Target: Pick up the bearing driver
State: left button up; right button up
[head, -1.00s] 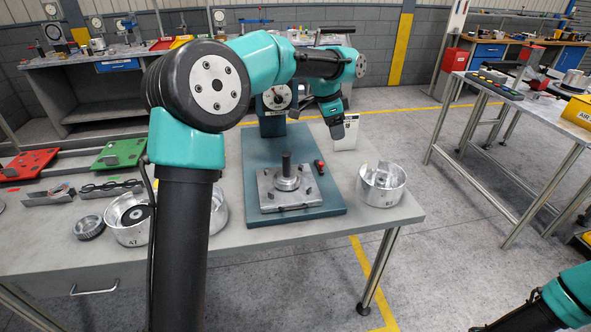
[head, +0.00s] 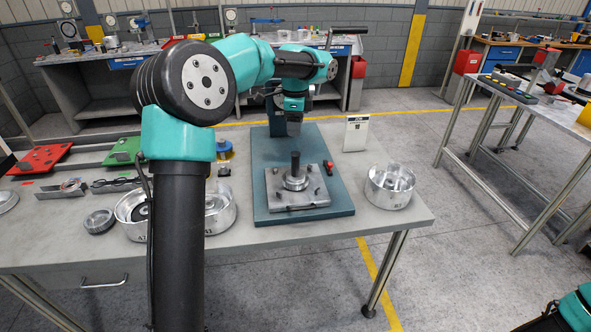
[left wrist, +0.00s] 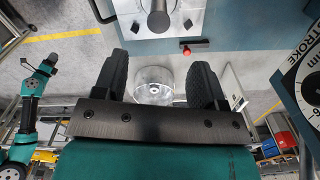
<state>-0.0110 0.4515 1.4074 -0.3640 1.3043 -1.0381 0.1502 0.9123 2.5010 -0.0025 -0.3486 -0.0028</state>
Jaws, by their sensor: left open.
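A dark upright rod on a stepped round metal base, which looks like the bearing driver (head: 295,163), stands on a square metal plate (head: 318,195) on the blue-green press base. Its dark end shows at the top of the left wrist view (left wrist: 158,20). My left gripper (head: 294,128) points down behind and above the rod, in front of the press column. In the left wrist view its black fingers (left wrist: 158,72) are apart with nothing held between them. My right arm shows at the left of that view, its gripper (left wrist: 46,66) too small to read.
A silver cup (head: 389,188) stands right of the press base (head: 340,207). A red-tipped piece (head: 329,167) lies beside the plate. More round housings (head: 132,213) sit at the left, partly hidden by my left arm.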

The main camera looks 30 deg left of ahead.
aim_at(295, 154)
pick_arm(q)
notch_tip(295, 154, down, 8)
jog(key=shift+f, duration=0.2)
dwell(0.3)
jog(key=shift+s+f, duration=0.15)
jog(key=shift+f, duration=2.45)
jog(key=shift+c, duration=0.3)
jog(key=shift+r, duration=0.1)
grip_shut()
